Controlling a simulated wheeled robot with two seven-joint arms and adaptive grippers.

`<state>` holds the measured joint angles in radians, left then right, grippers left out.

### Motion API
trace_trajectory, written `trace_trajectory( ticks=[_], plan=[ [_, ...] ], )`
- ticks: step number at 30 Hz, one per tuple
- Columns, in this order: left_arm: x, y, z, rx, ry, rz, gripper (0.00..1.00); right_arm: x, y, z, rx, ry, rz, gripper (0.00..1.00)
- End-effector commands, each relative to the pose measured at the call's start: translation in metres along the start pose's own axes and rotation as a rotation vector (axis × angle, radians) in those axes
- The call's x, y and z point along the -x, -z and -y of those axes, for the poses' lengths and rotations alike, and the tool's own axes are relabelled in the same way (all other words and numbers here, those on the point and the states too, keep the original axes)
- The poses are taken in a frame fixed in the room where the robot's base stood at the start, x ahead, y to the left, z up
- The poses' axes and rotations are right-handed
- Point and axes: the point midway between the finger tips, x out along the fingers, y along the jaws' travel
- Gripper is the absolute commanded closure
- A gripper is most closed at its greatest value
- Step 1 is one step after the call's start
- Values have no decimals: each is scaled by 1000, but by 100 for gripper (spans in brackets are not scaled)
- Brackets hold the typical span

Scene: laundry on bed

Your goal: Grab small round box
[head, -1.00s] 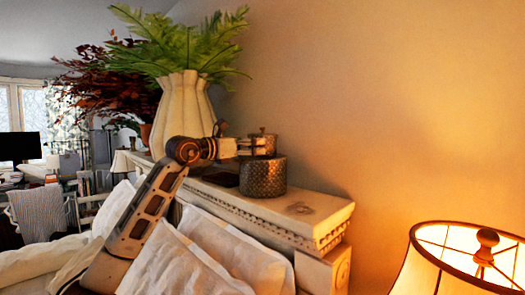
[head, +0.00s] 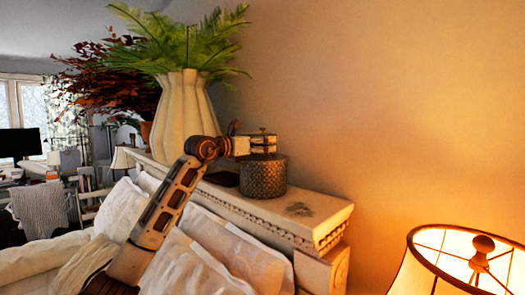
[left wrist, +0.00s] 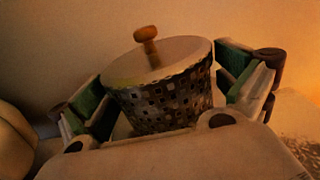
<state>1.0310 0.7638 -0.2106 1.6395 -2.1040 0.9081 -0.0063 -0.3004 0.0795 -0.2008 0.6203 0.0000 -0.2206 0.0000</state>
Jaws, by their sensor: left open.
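The small round box (head: 264,178) is a dark, patterned cylinder with a knobbed lid. It stands upright on the white carved ledge (head: 318,208). My left gripper (head: 263,145) is at the top of the box in the head view and covers part of its lid. In the left wrist view the box (left wrist: 165,92) sits between the two open, green-padded fingers, one on each side. A gap shows beside the left finger; I cannot tell if the right finger touches. My right gripper is in neither view.
A white fluted vase (head: 183,112) with green fern stands left of the box on the ledge. A flat dark object (head: 222,179) lies beside the box. Pillows (head: 215,245) are below. A lit lamp (head: 455,265) is at lower right. The wall is behind.

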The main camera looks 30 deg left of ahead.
Motion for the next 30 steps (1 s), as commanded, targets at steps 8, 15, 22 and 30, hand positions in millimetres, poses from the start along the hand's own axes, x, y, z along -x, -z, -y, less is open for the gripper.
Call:
trace_trajectory(
  ticks=[8, 15, 22, 30],
  plan=[
    [0, 0, 0, 0, 0, 0, 6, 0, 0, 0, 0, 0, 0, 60],
    [0, 0, 0, 0, 0, 1, 31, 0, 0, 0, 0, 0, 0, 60],
    [0, -1, 0, 0, 0, 1, 31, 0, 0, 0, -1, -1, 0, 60],
    [1, -9, 0, 0, 0, 2, 31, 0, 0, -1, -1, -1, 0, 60]
  ],
)
